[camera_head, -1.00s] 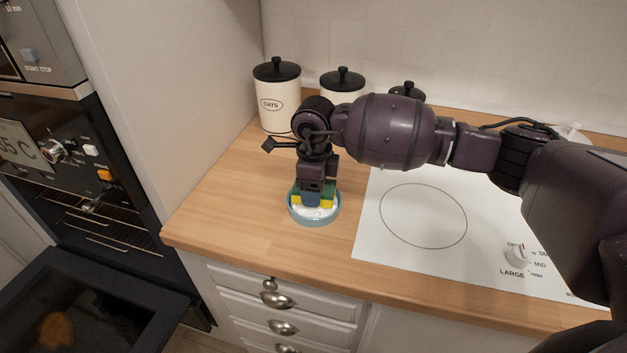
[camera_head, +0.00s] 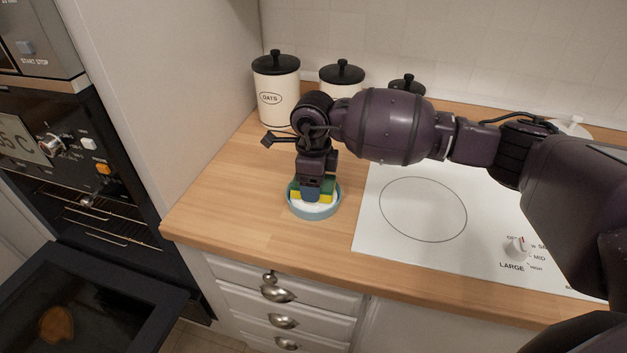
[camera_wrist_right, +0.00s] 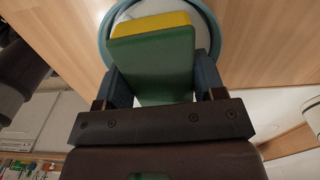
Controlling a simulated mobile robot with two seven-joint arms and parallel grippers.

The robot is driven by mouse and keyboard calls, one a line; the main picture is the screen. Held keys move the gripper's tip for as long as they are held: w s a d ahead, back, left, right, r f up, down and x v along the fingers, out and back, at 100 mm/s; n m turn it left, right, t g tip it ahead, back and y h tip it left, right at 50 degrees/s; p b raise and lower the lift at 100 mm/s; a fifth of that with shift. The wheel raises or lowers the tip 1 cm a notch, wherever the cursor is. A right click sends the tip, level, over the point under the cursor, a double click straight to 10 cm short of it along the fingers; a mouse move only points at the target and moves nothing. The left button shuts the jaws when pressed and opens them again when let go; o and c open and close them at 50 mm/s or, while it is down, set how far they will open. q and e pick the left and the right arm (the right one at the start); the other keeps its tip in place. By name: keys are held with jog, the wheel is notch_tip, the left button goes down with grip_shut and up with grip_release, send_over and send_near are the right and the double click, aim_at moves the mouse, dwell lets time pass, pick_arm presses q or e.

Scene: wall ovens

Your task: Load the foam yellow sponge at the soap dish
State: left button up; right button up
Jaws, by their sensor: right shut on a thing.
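The foam sponge, green on one side and yellow on the other, is at the round soap dish (camera_head: 314,213), which has a blue rim and a white inside. The sponge (camera_head: 327,198) sits within the dish's outline; whether it touches the bottom is hidden. My right gripper (camera_head: 311,193) points down over the dish and is shut on the sponge. In the right wrist view the green face of the sponge (camera_wrist_right: 152,65) lies between the two blue fingers, with the dish rim (camera_wrist_right: 104,35) around its far end. My left gripper is not in view.
White canisters with black lids, one marked OATS (camera_head: 277,95), stand at the back. A white cooktop (camera_head: 423,210) lies right of the dish under my right arm. The wooden counter (camera_head: 230,190) is clear left of the dish. An oven door (camera_head: 85,300) hangs open at lower left.

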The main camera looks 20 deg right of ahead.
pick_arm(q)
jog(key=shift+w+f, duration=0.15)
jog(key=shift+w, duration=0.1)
pick_arm(e)
jog(key=shift+f, duration=0.35)
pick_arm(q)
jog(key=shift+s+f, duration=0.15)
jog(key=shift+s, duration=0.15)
pick_arm(e)
jog(key=shift+f, duration=0.15)
dwell(0.7)
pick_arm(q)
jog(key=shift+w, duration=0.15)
pick_arm(e)
jog(key=shift+r, duration=0.5)
jog(key=shift+r+p, duration=0.7)
jog(key=shift+r, duration=0.7)
jog(key=shift+r+p, duration=0.8)
jog(key=shift+r, duration=0.85)
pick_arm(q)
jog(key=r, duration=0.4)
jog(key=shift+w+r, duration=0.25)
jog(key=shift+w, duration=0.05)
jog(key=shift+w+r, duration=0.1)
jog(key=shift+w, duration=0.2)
